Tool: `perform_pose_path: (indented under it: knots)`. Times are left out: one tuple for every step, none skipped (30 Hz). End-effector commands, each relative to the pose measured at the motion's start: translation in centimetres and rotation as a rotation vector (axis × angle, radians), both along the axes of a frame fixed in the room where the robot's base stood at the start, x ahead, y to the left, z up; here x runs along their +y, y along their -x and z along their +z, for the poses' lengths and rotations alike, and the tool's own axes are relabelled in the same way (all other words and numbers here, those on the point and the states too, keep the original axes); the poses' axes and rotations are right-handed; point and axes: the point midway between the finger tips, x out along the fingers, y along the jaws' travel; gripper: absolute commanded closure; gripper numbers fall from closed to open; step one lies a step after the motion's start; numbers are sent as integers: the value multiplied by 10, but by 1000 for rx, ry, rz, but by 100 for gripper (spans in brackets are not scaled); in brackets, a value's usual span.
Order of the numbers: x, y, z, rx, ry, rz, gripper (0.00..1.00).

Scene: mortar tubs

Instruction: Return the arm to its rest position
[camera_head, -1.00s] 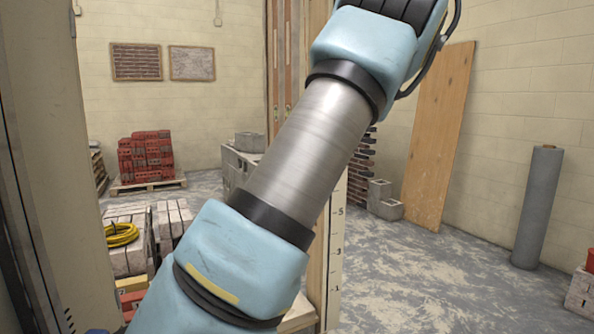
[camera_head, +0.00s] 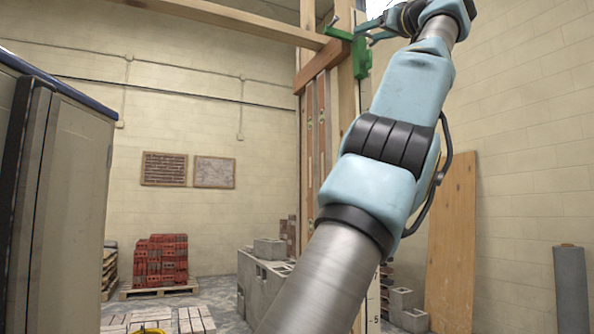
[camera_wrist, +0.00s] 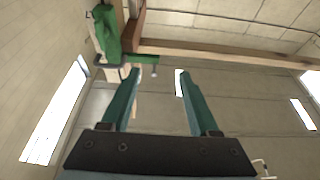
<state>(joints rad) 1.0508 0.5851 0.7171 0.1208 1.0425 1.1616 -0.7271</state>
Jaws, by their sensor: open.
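My arm rises across the head view from the bottom middle to the top right. My gripper (camera_head: 371,28) is at the top, beside a green clamp (camera_head: 361,57) on the wooden frame, and part of the wrist is cut off by the top edge. In the wrist view, my gripper's two teal fingers (camera_wrist: 158,75) are spread apart with nothing between them. The green clamp (camera_wrist: 106,30) shows just beyond and left of the fingertips. I cannot tell whether the gripper touches it.
A wooden post (camera_head: 346,95) and a beam (camera_head: 240,22) stand close to my gripper. A plywood sheet (camera_head: 453,250) leans on the right wall. Concrete blocks (camera_head: 262,285), red bricks (camera_head: 160,262) on a pallet and a grey roll (camera_head: 571,290) stand lower down. A cabinet (camera_head: 60,190) is at left.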

Motion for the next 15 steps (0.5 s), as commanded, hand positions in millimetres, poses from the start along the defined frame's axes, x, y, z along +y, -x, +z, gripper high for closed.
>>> perform_pose_path:
  knots:
    - [1,-8,-5,19,-7,2,38]
    - [2,-13,-7,28,-10,3,38]
    - [4,-18,-10,41,-14,3,38]
    - [5,-22,-12,51,-16,5,38]
    - [7,-27,-15,63,-20,6,38]
    - [9,-34,-19,78,-24,7,38]
    - [11,-40,-22,92,-29,8,38]
    - [13,-46,-26,106,-33,8,38]
    - [15,-54,-31,126,-40,9,38]
    - [18,-61,-35,143,-44,10,38]
    - [21,-68,-40,162,-48,10,38]
    - [25,-77,-47,187,-53,10,38]
    - [28,-85,-53,208,-58,11,38]
    - [31,-93,-59,229,-63,11,38]
    - [36,-104,-69,260,-70,10,38]
